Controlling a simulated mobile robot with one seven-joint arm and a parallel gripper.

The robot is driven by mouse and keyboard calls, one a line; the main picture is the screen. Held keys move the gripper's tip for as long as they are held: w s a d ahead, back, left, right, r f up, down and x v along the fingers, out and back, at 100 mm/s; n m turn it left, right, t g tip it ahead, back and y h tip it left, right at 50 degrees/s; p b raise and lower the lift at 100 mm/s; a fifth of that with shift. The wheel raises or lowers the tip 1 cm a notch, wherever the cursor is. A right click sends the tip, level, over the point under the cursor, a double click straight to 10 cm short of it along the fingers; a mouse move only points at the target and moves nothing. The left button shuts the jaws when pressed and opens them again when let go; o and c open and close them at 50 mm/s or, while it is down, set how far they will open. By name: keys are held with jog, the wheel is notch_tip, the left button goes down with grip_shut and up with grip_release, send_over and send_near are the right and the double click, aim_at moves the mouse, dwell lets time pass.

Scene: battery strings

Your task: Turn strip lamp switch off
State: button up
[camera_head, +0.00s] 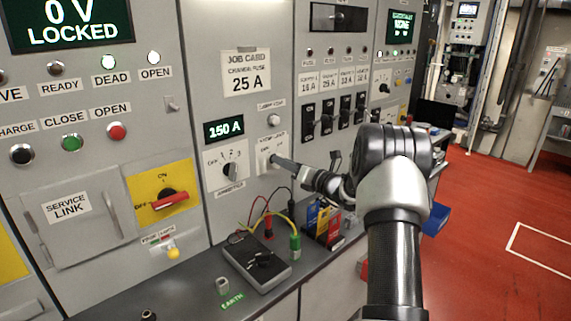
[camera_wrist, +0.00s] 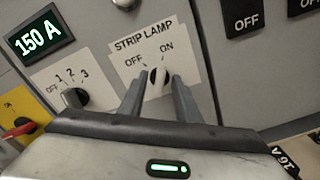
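The strip lamp switch (camera_wrist: 158,76) is a small dark rotary knob with a pale stripe, on a white plate (camera_wrist: 128,53) marked STRIP LAMP, OFF on the left and ON on the right. The stripe looks near upright; I cannot tell for sure which mark it points at. My gripper (camera_wrist: 157,84) is at the plate, one finger on each side of the knob, with visible gaps. In the head view my gripper (camera_head: 280,161) reaches the plate (camera_head: 266,148) from the right and partly hides the knob.
An ammeter selector (camera_head: 230,170) sits just left of the plate, below a 150 A display (camera_head: 224,128). A lamp (camera_head: 273,120) is above it. Several black breakers (camera_head: 326,116) are to the right. A bench below holds a meter (camera_head: 257,262) with leads.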

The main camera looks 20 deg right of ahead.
grip_shut()
jog(key=shift+f+n+b, duration=0.15)
jog(key=shift+n+b, duration=0.15)
jog(key=shift+b, duration=0.2)
jog(key=shift+s+a+n+b, duration=0.1)
jog(key=shift+n+b, duration=2.75)
jog(key=shift+b, duration=1.4)
jog(key=shift+s+a+n+b, duration=0.1)
jog(key=shift+n+b, duration=2.75)
jog(key=shift+b, duration=1.35)
